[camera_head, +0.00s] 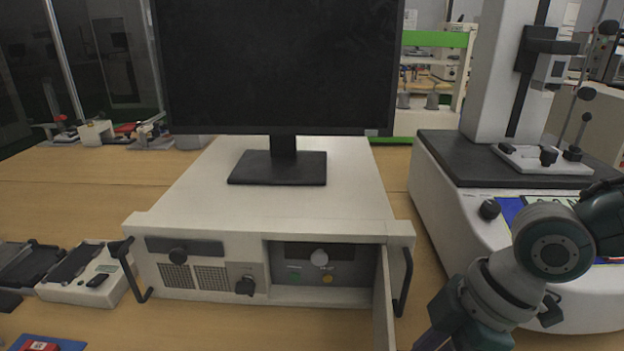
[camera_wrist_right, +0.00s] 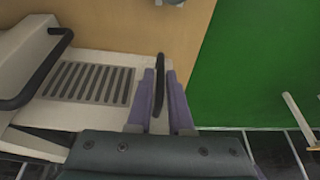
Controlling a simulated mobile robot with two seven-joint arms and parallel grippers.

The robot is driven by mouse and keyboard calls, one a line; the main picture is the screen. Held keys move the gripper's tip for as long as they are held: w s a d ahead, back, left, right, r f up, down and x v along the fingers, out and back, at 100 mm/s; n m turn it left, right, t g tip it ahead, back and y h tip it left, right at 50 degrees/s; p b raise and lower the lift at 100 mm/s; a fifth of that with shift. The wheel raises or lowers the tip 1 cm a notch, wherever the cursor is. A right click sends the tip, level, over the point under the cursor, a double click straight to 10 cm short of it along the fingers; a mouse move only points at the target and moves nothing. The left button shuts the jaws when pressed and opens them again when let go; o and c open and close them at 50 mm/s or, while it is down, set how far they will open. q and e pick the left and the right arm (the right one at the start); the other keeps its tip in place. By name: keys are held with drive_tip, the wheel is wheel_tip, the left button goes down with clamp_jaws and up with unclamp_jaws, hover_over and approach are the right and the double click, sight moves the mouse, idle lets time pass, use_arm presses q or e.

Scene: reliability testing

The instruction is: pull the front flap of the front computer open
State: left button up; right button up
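The front computer (camera_head: 270,200) is a wide white case on the wooden table. Its front flap (camera_head: 383,300) stands swung outward at the right of the front, seen nearly edge-on, and the recess behind it shows. In the right wrist view, the flap (camera_wrist_right: 88,82) is a white panel with slots and a thin black handle (camera_wrist_right: 159,85). My right gripper (camera_wrist_right: 161,95) has its purple fingers close on both sides of this handle. In the head view, my right gripper (camera_head: 436,340) is at the bottom edge, partly cut off, right of the flap. My left gripper is not in view.
A black monitor (camera_head: 280,65) stands on the computer. A large white measuring machine (camera_head: 450,210) is on the right, close to my right arm. Black side handles (camera_head: 402,280) stick out from the computer's front. Small devices (camera_head: 85,275) lie on the left.

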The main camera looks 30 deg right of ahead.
drive_tip(key=shift+o, duration=0.2)
drive_tip(key=shift+r, duration=0.2)
drive_tip(key=p+v, duration=0.1)
drive_tip(key=v, duration=0.8)
drive_tip(key=shift+d+r+p, duration=0.15)
drive_tip(key=shift+r+p, duration=0.1)
drive_tip(key=shift+p, duration=0.15)
drive_tip(key=shift+s, duration=0.1)
